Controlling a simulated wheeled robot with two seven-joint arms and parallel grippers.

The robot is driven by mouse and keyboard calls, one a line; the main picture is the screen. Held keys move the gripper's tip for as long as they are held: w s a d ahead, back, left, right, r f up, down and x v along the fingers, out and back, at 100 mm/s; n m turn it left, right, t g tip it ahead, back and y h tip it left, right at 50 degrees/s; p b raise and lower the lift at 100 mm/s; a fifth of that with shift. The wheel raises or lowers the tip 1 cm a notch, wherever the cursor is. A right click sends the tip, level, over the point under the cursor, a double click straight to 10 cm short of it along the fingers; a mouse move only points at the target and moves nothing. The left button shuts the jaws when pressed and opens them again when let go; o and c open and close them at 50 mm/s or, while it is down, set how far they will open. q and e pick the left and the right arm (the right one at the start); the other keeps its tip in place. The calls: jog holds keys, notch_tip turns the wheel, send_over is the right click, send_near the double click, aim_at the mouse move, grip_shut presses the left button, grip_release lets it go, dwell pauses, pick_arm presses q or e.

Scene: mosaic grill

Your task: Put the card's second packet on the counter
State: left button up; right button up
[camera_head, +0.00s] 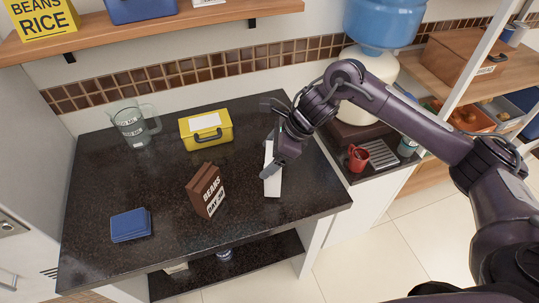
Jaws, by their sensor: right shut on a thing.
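A yellow card (42,20) reading "BEANS RICE" stands on the wall shelf at the upper left. A brown packet (206,190), with lettering that seems to read "BEANS" and a smaller line below, stands on the dark counter (160,215). My right gripper (272,160) is over the counter's right part, shut on a white packet (272,184). The gripper hides the packet's upper part, and no lettering shows on it. I cannot tell whether its lower end touches the counter. My left gripper is out of view.
A yellow box (206,138) and a glass jug (132,128) stand at the counter's back. A blue stack (131,225) lies at front left. A red mug (357,158) and a water dispenser (372,95) are on the right. The counter's front middle is clear.

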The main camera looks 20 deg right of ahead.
jog(key=shift+f, duration=0.7)
jog(key=shift+w, duration=0.1)
jog(key=shift+f, duration=0.15)
jog(key=o, duration=1.7)
